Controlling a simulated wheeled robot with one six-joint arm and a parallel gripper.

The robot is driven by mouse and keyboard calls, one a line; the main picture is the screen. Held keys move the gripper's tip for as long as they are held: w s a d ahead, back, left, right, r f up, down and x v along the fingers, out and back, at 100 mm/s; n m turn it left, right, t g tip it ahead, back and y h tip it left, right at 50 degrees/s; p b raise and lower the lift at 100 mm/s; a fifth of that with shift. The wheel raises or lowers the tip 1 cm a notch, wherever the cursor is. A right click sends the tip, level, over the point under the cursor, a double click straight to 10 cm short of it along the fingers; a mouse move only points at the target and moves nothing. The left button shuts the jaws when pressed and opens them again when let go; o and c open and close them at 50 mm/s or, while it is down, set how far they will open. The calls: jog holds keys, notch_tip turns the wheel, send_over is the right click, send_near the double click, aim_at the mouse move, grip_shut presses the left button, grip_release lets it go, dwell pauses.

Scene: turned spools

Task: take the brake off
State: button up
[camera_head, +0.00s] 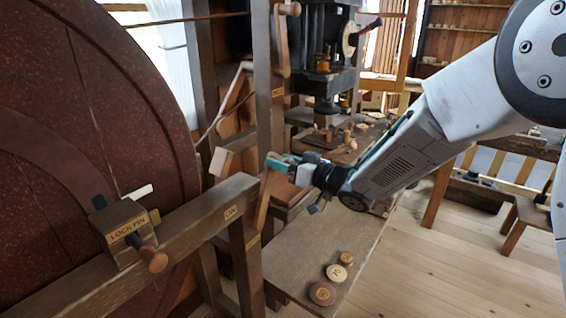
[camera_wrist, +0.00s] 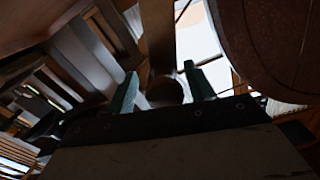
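A wooden lever (camera_head: 263,204), which looks like the brake handle, stands beside the timber beam near a plate marked "ON" (camera_head: 231,212). My gripper (camera_head: 277,163) is at the lever's upper end; its teal fingers partly hide that end. In the wrist view the gripper (camera_wrist: 163,88) has its fingers apart. A dark round wooden end (camera_wrist: 165,92) shows between them, with a gap on each side. I cannot tell whether either finger touches it.
A large dark red wheel (camera_head: 90,110) fills the left. A block marked "LOCK PIN" (camera_head: 127,229) with a wooden peg (camera_head: 152,259) sits on the beam. Several turned pieces (camera_head: 323,293) lie on the bench below. Open plank floor (camera_head: 440,265) lies to the right.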

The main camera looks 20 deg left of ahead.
jog(key=v, duration=0.7)
jog(key=shift+d, duration=0.35)
jog(key=shift+s, duration=0.1)
